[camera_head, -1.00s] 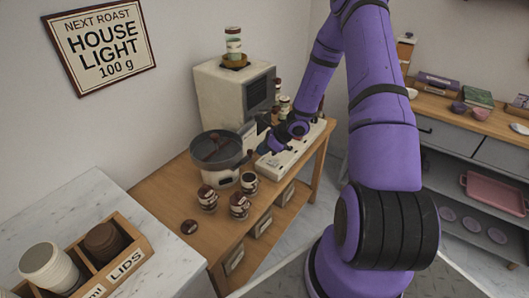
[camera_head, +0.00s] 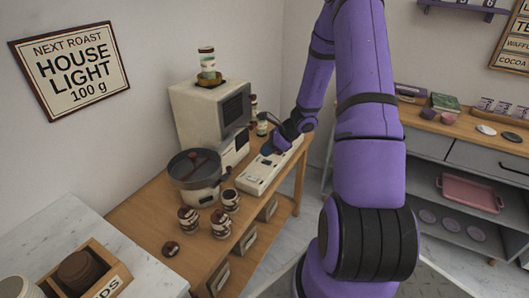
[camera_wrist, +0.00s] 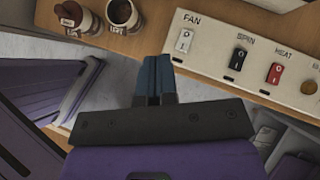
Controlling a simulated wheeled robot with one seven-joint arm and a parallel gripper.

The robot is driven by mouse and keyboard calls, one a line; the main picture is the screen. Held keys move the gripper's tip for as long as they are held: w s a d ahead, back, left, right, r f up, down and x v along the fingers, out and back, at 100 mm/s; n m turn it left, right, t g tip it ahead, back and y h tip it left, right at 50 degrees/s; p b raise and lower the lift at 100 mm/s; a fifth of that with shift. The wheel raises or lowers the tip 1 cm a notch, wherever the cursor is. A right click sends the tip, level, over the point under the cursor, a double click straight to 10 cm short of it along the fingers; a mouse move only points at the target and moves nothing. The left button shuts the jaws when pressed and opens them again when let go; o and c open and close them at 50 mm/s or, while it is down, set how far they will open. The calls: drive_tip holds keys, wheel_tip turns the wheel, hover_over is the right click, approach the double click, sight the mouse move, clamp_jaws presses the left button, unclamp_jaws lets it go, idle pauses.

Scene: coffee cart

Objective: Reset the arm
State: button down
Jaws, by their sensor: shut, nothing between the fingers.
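My purple arm reaches over the wooden cart. My gripper (camera_wrist: 153,80) shows in the wrist view with its blue fingers together and nothing between them. In the head view my gripper (camera_head: 268,149) is small and dark above the white panel (camera_head: 262,178), partly hidden by the wrist. The panel also carries a dark SPIN switch (camera_wrist: 237,58) and a red HEAT switch (camera_wrist: 274,72).
A round roaster pan (camera_head: 194,168) and several jars (camera_head: 220,222) stand left of the panel. A beige machine (camera_head: 207,115) stands behind. A lids box (camera_head: 100,262) is at front left. A grey shelf (camera_head: 470,160) is at the right.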

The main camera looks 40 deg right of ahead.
idle(0.4)
drive_tip(key=s+a+r+n+g, duration=0.1)
drive_tip(key=s+a+r+n, duration=0.1)
drive_tip(key=a+r+n, duration=0.4)
drive_tip(key=s+a+r+n+g+h, duration=0.1)
drive_tip(key=a+r+n, duration=0.2)
drive_tip(key=r, duration=0.6)
drive_tip(key=s+a+r+n+g, duration=0.1)
drive_tip(key=s+a+r+n, duration=0.1)
drive_tip(key=a+r+n, duration=0.4)
drive_tip(key=s+a+r+n+t+h, duration=0.1)
drive_tip(key=s+r+n, duration=0.4)
drive_tip(key=s, duration=0.5)
drive_tip(key=s+a+r+n+t+h, duration=0.1)
drive_tip(key=s+a+r+n+h, duration=0.2)
drive_tip(key=s+r+n, duration=0.3)
drive_tip(key=s+r+h, duration=0.1)
drive_tip(key=s+r, duration=0.3)
drive_tip(key=s, duration=0.1)
drive_tip(key=shift+s+a+r+n, duration=0.15)
drive_tip(key=shift+a+r+n, duration=0.15)
drive_tip(key=shift+a, duration=0.1)
